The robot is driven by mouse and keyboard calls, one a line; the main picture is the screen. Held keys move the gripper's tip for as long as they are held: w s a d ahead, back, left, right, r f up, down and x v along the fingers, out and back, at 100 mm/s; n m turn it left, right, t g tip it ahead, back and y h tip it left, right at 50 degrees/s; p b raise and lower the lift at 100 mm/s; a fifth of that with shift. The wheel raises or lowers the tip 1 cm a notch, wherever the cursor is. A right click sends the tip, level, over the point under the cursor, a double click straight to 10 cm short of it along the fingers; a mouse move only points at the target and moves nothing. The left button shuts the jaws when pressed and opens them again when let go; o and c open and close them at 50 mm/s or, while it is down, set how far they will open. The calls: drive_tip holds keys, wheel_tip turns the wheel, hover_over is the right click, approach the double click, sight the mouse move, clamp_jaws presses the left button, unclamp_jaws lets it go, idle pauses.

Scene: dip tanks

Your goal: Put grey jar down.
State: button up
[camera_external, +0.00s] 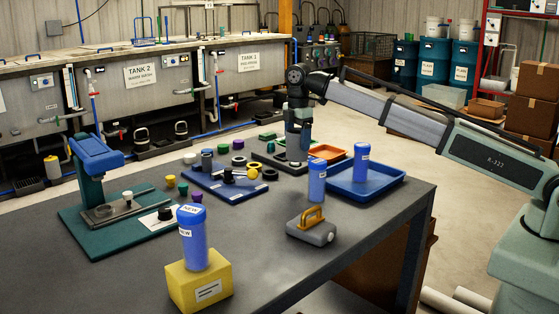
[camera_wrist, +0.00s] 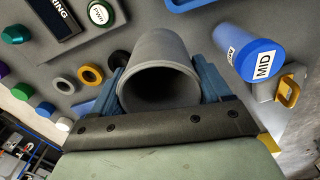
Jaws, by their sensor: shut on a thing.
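The grey jar (camera_wrist: 158,48) fills the middle of the wrist view, with its dark open mouth facing the camera. The blue-grey fingers of my gripper (camera_wrist: 160,82) press on its two sides. In the external view my gripper (camera_external: 298,138) points down over the far part of the dark table (camera_external: 262,222).
A blue jar marked MID (camera_wrist: 250,58) stands close by on the right in the wrist view. Another blue jar (camera_external: 361,162) stands in a blue tray (camera_external: 388,184); an orange tray (camera_external: 328,153) is behind. A blue jar (camera_external: 193,240) stands on a yellow block (camera_external: 200,288).

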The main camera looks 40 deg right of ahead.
drive_tip(key=shift+s+a+r, duration=0.1)
drive_tip(key=shift+a+r, duration=0.2)
drive_tip(key=shift+r, duration=0.15)
drive_tip(key=s+a+n, duration=0.2)
drive_tip(key=s+a, duration=0.2)
drive_tip(key=a, duration=0.8)
drive_tip(key=s+a+n, duration=0.1)
drive_tip(key=s+a, duration=0.2)
drive_tip(key=a, duration=0.9)
drive_tip(key=shift+m, duration=0.5)
drive_tip(key=shift+w+a+f, duration=0.2)
drive_tip(key=shift+f, duration=1.35)
drive_tip(key=shift+w+a+f, duration=0.2)
drive_tip(key=shift+a+f, duration=0.05)
drive_tip(key=shift+f, duration=1.35)
drive_tip(key=shift+w+a+f, duration=0.2)
drive_tip(key=shift+f, duration=1.35)
drive_tip(key=shift+f, duration=0.15)
drive_tip(key=o, duration=1)
drive_tip(key=shift+o, duration=0.2)
